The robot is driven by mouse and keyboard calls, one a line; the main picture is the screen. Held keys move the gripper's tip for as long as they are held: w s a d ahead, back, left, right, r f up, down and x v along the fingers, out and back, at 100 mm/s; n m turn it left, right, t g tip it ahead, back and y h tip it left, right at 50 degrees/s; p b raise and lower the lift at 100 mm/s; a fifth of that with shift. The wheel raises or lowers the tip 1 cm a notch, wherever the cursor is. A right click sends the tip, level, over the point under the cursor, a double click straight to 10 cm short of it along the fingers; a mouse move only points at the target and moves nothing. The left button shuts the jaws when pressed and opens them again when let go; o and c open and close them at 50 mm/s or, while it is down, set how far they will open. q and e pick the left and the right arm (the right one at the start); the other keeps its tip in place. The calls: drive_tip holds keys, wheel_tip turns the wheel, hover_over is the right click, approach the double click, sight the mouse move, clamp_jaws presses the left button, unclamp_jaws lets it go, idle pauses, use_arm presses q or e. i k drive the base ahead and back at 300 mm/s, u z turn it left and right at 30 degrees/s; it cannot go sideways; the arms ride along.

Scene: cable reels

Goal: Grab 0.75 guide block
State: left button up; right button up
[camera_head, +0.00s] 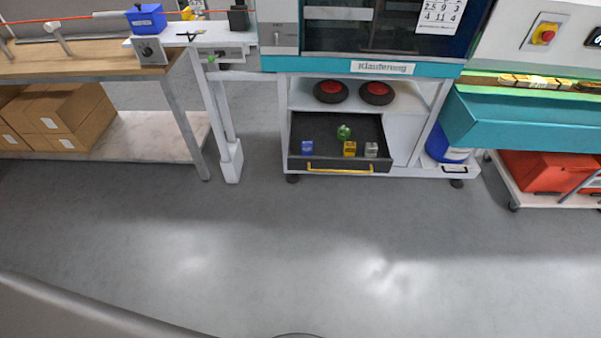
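One is a blue block (307,148) at the left, one a yellow block (349,149) right of the middle, and one a grey block (371,150) beside the yellow one. Their markings are too small to read, so I cannot tell which is the 0.75 guide block. A green round thing (344,132) lies behind the yellow block. Neither of my grippers is in view.
The drawer has a yellow handle (338,169). Two black and red wheels (331,91) lie on the shelf above. A wooden workbench (90,62) stands left, a teal machine bed (530,125) right. The floor (280,235) in front is clear.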

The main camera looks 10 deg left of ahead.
sight(306, 145)
drive_tip(key=z, duration=0.2)
drive_tip(key=k, duration=0.15)
drive_tip(key=u, duration=1.2)
drive_tip(key=i, duration=1.5)
drive_tip(key=z, duration=0.95)
drive_tip(key=i, duration=0.4)
drive_tip(key=z, duration=0.35)
